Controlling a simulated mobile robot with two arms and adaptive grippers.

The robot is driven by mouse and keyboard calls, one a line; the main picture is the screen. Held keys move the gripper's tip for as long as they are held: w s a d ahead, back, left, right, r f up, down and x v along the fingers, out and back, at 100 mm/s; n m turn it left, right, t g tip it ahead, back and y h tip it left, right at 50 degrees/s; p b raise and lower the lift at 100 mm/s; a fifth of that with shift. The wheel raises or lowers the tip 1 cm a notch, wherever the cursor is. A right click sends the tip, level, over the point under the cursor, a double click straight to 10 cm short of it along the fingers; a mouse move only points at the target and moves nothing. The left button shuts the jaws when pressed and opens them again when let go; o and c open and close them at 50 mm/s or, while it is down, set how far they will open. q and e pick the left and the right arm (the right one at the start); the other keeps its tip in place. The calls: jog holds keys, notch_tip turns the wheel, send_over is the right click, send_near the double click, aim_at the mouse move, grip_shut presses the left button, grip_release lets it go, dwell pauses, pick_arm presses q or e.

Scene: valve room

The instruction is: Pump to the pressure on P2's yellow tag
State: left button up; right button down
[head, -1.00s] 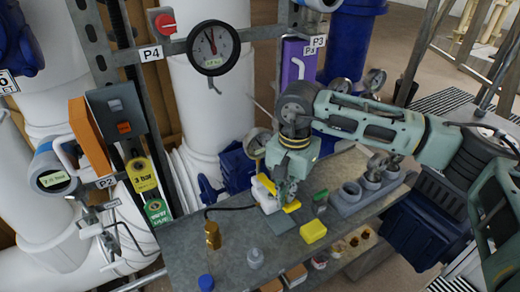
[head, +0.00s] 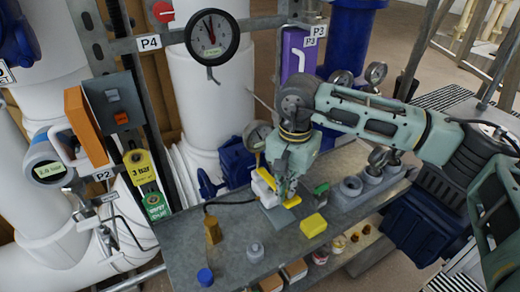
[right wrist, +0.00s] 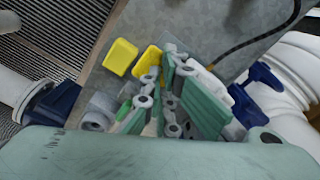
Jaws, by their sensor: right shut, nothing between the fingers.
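P2's yellow tag (head: 138,163) reads "3 bar" and hangs above a green tag (head: 155,205) below the grey switch box. The P2 label (head: 103,175) is to its left. A round gauge with a green digital display (head: 48,170) seems to read 2.0 bar, in small print. On the bench, a white block with yellow parts (head: 263,188), seemingly the pump, has a black hose (head: 230,204). My right gripper (head: 287,190) is shut and empty, pointing down over these yellow parts and partly hiding them. It also shows in the right wrist view (right wrist: 165,105). My left gripper is not in view.
A dial gauge (head: 212,36) hangs behind, beside the P4 label. Blue valves and white pipes border the bench.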

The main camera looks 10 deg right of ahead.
jog(key=shift+f+b, duration=0.8)
jog(key=shift+f, duration=0.4)
jog(key=shift+r+p, duration=1.2)
jog(key=shift+r, duration=1.4)
jog(key=shift+f, duration=0.2)
jog(key=shift+f+b, duration=1.2)
jog(key=shift+f, duration=0.1)
jog(key=shift+r+p, duration=1.2)
jog(key=shift+r, duration=1.35)
